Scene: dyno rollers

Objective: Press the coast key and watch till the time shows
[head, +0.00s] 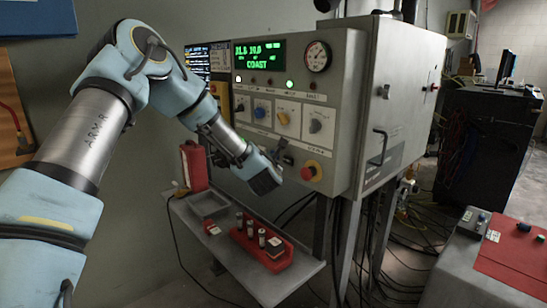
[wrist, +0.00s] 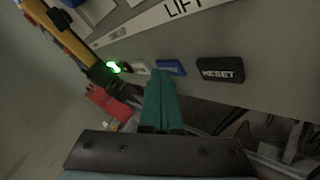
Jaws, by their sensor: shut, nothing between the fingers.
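The control cabinet (head: 345,110) carries a green display (head: 259,55) that reads COAST under a row of digits, roughly "31.6 30.0". In the wrist view, a row of keys runs along the panel's lower edge: a white key (wrist: 140,67), a blue key (wrist: 171,67) and a black RESET key (wrist: 220,70). The lettering on the white and blue keys is too small to read, so I cannot tell which is the coast key. My gripper (wrist: 160,76) is shut and empty, its teal fingertips just below the white and blue keys; contact is unclear. It also shows in the head view (head: 265,184).
A green lamp (wrist: 113,67) glows left of the keys. A red emergency button (head: 312,172) sits right of my gripper. Below are a shelf (head: 290,283), a red holder with several cylinders (head: 268,254) and a red can (head: 195,165). Cables hang by the cabinet legs.

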